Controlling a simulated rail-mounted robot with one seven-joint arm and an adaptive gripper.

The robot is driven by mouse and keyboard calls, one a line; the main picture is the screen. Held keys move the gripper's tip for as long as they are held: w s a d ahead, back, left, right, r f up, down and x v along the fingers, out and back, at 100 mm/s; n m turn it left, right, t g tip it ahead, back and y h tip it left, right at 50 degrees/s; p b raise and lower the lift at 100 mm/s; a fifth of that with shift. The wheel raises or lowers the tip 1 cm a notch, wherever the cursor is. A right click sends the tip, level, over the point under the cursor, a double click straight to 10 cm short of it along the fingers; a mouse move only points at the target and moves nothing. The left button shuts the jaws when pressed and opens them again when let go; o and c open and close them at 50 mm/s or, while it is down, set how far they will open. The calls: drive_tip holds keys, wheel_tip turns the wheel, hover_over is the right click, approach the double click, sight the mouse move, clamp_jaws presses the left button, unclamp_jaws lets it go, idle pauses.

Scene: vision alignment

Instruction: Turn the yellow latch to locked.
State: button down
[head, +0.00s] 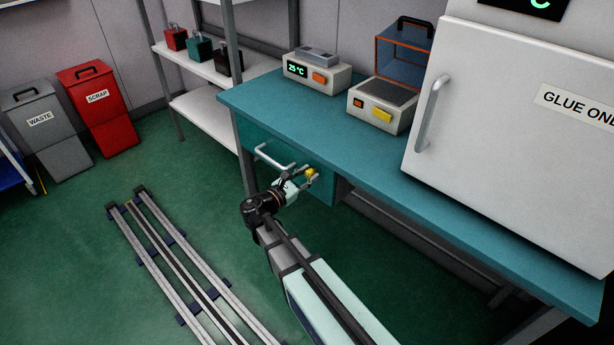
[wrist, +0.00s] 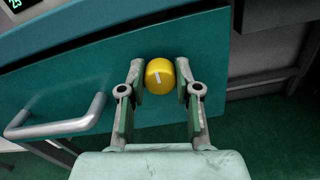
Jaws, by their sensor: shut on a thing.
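The yellow latch (wrist: 160,77) is a round knob with a short white mark on the front of a teal drawer (wrist: 215,45). The white mark lies tilted, close to horizontal in the wrist view. In the head view the yellow latch (head: 312,173) is small, to the right of the drawer's handle. My gripper (wrist: 160,82) has one finger on each side of the knob and is shut on it; it also shows in the head view (head: 307,176). Whether the latch is locked is not marked in view.
A metal drawer handle (wrist: 60,125) sticks out left of the latch. The teal bench top (head: 270,105) above carries a device reading 25 °C (head: 316,70), another box (head: 380,105) and a large white cabinet (head: 500,120). Floor rails (head: 165,245) lie at left.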

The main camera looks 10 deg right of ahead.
drive_tip(key=shift+f, duration=0.1)
drive_tip(key=m+b, duration=0.4)
drive_tip(key=shift+f+b, duration=0.15)
drive_tip(key=shift+b, duration=0.15)
drive_tip(key=m+b, duration=0.4)
drive_tip(key=shift+f+b, duration=0.1)
drive_tip(key=shift+b, duration=0.3)
drive_tip(key=m+b, duration=0.5)
drive_tip(key=b, duration=0.1)
drive_tip(key=shift+m, duration=0.4)
drive_tip(key=m+b, duration=0.3)
drive_tip(key=shift+m+b, duration=0.35)
drive_tip(key=shift+m, duration=0.05)
drive_tip(key=shift+r, duration=0.2)
drive_tip(key=c, duration=0.8)
unclamp_jaws()
drive_tip(key=shift+d, duration=0.1)
